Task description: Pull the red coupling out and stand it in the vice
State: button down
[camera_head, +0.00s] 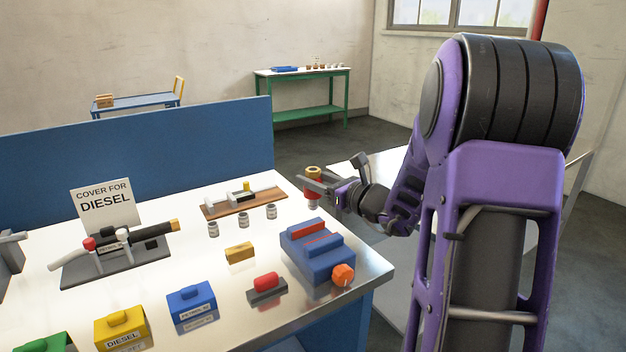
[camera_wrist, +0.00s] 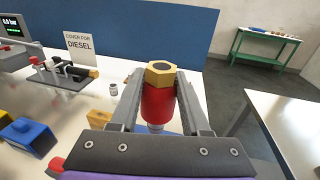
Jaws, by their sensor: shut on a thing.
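The red coupling (camera_wrist: 158,103) has a brass hex top and is held upright between the two fingers of my gripper (camera_wrist: 160,98). In the head view the coupling (camera_head: 313,185) is in the air, above and behind the vice, and my gripper (camera_head: 311,181) reaches it from the right. A pale lower end shows beneath the red body in the wrist view. The blue vice (camera_head: 325,262) stands near the table's right edge, with red strips along its jaws and an orange knob (camera_head: 343,274) in front. In the wrist view the gripper hides most of the vice.
On the table are a wooden board with a fitting (camera_head: 243,202), several small grey cylinders (camera_head: 271,212), a brass block (camera_head: 240,252), a red piece on a grey base (camera_head: 267,288), blue (camera_head: 191,300) and yellow (camera_head: 121,327) covers, and a nozzle stand (camera_head: 115,262). A blue panel (camera_head: 130,150) stands behind.

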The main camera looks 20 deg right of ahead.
aim_at(313, 209)
jog(key=shift+f+b, duration=2.2)
jog(key=shift+f, duration=0.5)
jog(key=shift+f, duration=1.85)
jog(key=shift+c, duration=1.5)
grip_release()
jog(key=p+v, duration=0.1)
jog(key=v, duration=1.6)
jog(key=shift+s, duration=0.2)
jog(key=shift+d, duration=0.1)
